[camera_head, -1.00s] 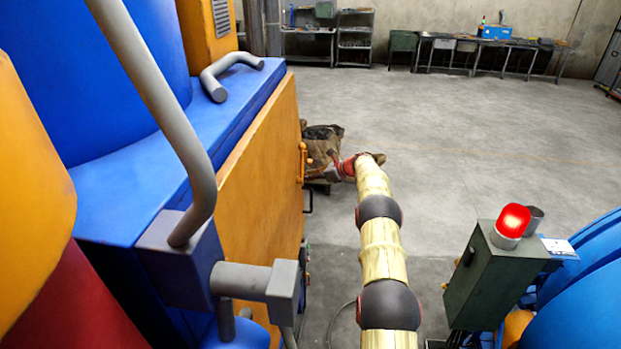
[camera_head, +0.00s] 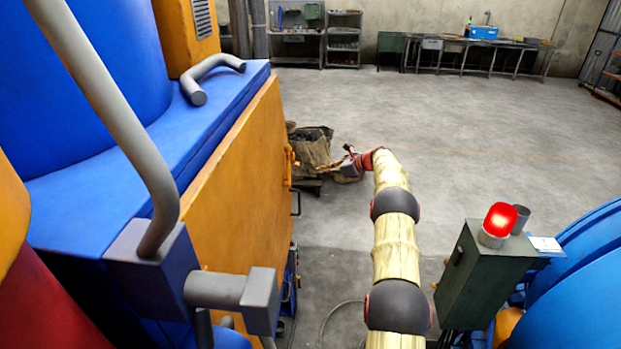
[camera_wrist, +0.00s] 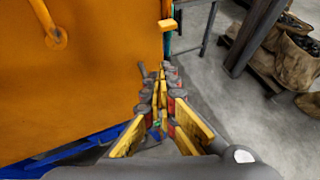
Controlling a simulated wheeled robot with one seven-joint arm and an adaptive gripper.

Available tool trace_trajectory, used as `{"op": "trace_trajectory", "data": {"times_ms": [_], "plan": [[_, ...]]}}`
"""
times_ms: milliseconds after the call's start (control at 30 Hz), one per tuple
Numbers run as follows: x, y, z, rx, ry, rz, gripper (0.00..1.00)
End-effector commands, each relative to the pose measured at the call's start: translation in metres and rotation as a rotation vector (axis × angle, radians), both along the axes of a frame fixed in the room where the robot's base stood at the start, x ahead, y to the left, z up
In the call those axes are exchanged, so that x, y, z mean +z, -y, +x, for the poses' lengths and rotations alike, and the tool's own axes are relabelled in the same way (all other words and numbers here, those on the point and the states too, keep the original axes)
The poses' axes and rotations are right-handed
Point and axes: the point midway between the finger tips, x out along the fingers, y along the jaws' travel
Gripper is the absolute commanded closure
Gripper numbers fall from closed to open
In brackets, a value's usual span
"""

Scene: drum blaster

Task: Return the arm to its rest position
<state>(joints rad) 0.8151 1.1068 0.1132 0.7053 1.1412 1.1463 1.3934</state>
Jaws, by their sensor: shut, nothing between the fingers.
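My arm (camera_head: 397,245), with pale wrapped links and dark round joints, reaches forward over the floor to the right of the orange machine side. My gripper (camera_head: 322,168) is small at its far end, pointing left towards the orange panel, with a brown sack behind it. In the wrist view, my gripper's (camera_wrist: 162,72) yellow and dark fingers come together at the tips, shut and empty. The orange panel (camera_wrist: 85,70) fills the left of that view, apparently apart from the fingers.
The blue and orange machine (camera_head: 235,180) stands close on the left, with grey pipes. A green box (camera_head: 483,270) with a lit red lamp (camera_head: 500,220) stands at right. Sacks (camera_wrist: 297,62) stand near a dark post (camera_wrist: 258,35). Open floor (camera_head: 470,130) lies beyond, up to the workbenches.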

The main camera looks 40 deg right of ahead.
Motion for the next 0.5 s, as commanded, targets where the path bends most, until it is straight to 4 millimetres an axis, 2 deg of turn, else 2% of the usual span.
{"op": "trace_trajectory", "data": {"times_ms": [167,500], "plan": [[0.0078,0.0098,-0.0087,0.000,0.000,-0.002,1.00],[0.0087,0.0114,-0.0105,0.014,0.010,-0.023,1.00]]}}
